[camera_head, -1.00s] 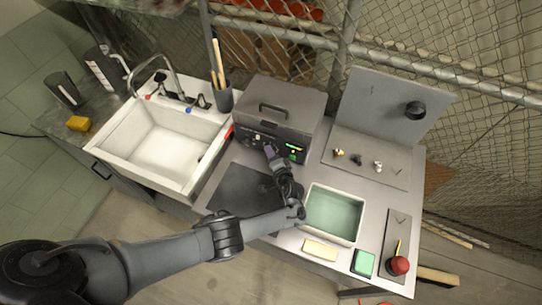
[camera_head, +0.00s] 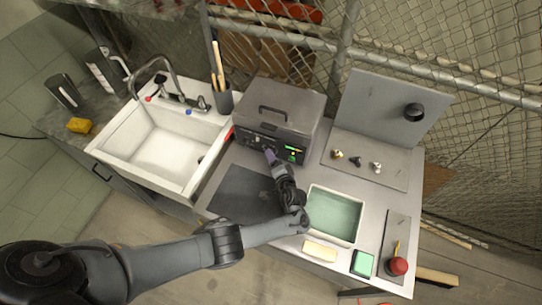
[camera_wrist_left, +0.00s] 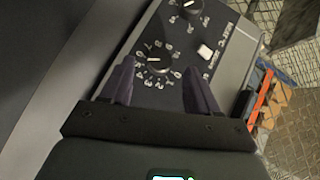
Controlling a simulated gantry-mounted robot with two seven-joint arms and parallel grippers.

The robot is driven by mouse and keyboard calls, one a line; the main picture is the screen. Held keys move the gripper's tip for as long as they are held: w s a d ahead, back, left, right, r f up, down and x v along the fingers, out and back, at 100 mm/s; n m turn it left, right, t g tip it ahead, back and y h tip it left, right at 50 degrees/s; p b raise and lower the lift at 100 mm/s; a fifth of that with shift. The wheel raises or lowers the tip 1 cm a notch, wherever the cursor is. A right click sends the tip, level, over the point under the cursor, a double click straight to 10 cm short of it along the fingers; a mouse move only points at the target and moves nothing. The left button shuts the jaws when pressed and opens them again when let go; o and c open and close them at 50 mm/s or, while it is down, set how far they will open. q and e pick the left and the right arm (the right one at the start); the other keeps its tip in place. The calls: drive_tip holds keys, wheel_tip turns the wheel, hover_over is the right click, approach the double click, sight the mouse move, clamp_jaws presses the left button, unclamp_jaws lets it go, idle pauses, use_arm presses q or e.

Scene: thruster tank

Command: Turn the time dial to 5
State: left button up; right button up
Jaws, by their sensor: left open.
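The grey tank unit (camera_head: 285,100) stands on the counter, with dark controls on its front panel (camera_head: 283,147). In the left wrist view, a black round dial (camera_wrist_left: 158,64) with a white pointer line is ringed by white numbers. The pointer slants toward the picture's upper left, away from the lower numbers; its exact reading is unclear. My left gripper (camera_head: 268,153) is at the panel. In the wrist view its two purple fingers (camera_wrist_left: 158,72) are open, one on each side of the dial; contact is not clear. My right gripper is not in view.
A pale green basin (camera_head: 358,217) and a sink (camera_head: 115,148) flank the work area.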

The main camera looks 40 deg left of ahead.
use_arm(q)
drive_tip(key=p+v, duration=0.2)
drive_tip(key=v, duration=0.6)
drive_tip(key=shift+d, duration=0.1)
drive_tip(key=shift+s+r, duration=0.1)
